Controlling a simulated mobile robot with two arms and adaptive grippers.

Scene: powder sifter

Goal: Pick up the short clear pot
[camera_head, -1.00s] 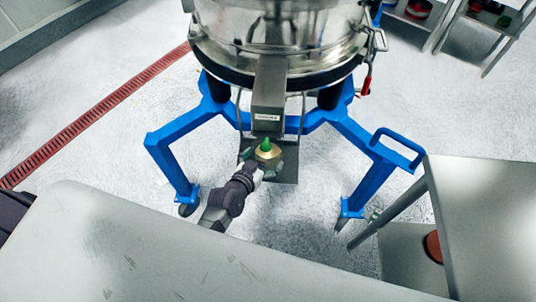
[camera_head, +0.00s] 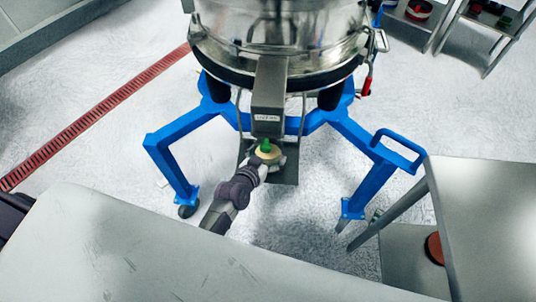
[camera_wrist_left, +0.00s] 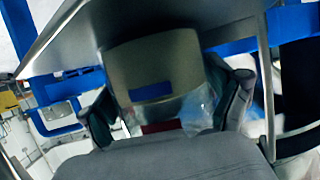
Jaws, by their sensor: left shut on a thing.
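The short clear pot (camera_head: 268,153) stands under the sifter's spout, with pale contents and a green heap on top. In the left wrist view the pot (camera_wrist_left: 165,70) fills the middle, see-through near the gripper, with a blue and a dark red patch. My left gripper (camera_head: 267,162) reaches in from the near side and is shut on the pot. In the left wrist view its two fingers (camera_wrist_left: 168,103) press on either side of the pot. I cannot tell whether the pot touches the small metal shelf (camera_head: 284,174). My right gripper is not in view.
The steel sifter (camera_head: 280,25) and its grey spout (camera_head: 268,95) hang right above the pot. Blue frame legs (camera_head: 170,165) stand on both sides. A grey tabletop (camera_head: 150,250) lies in front, and a metal table (camera_head: 490,220) stands at right.

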